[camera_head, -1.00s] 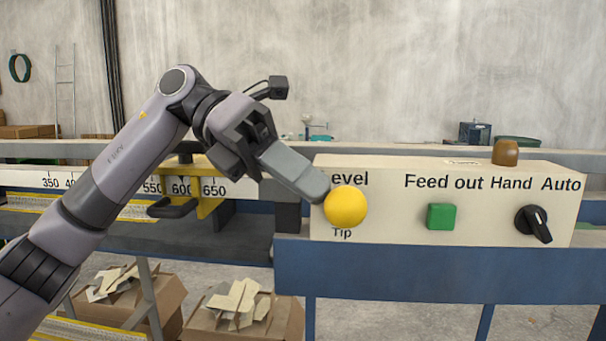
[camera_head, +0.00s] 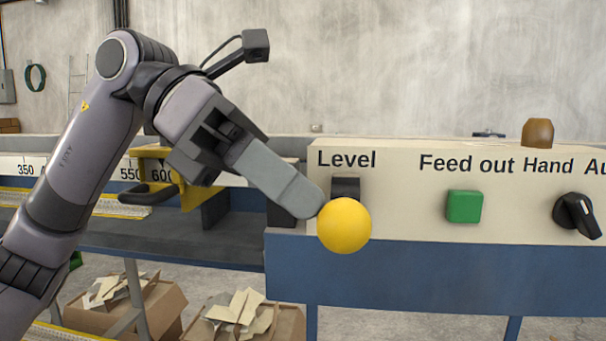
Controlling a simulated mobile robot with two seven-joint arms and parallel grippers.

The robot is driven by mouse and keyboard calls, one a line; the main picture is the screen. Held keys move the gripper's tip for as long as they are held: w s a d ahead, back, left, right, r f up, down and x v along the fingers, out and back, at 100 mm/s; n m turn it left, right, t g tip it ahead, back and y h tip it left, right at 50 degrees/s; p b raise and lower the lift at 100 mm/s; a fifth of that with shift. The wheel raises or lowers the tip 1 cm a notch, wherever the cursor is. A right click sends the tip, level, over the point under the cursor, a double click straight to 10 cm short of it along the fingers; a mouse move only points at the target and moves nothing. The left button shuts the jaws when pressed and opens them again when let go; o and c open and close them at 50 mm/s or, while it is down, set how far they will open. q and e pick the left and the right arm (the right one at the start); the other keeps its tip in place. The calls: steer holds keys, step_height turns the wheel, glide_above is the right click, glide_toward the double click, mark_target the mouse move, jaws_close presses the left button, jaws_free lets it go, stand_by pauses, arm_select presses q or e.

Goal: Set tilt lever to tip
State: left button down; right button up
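The tilt lever has a round yellow knob (camera_head: 344,226) on a short dark stem (camera_head: 345,187) at the left end of the beige control panel (camera_head: 410,213). The word "Level" stands above it. The knob hangs below the stem and covers the spot where "Tip" was printed. My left gripper (camera_head: 308,203) reaches in from the left, its finger tip at the knob's upper left, seemingly touching it. Only one long finger shows clearly, so its opening cannot be told. My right gripper is not in view.
A green "Feed out" button (camera_head: 465,206) and a black Hand/Auto switch (camera_head: 578,214) are to the right on the panel. A yellow stop (camera_head: 152,178) on the ruler rail is behind my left arm. Cardboard boxes (camera_head: 135,312) stand below.

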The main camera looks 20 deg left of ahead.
arm_select(q)
steer(key=shift+s+d+f+m+t+y+b, duration=0.1)
steer(key=shift+s+f+m+t+y+b, duration=0.15)
steer(key=shift+m+t, duration=0.3)
steer(key=shift+s+d+f+m+t+y+b, duration=0.1)
steer(key=shift+s+f+m+t+y+b, duration=0.1)
steer(key=shift+f+m+t+b, duration=0.35)
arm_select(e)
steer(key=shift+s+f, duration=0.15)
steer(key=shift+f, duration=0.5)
arm_select(q)
steer(key=shift+r, duration=0.15)
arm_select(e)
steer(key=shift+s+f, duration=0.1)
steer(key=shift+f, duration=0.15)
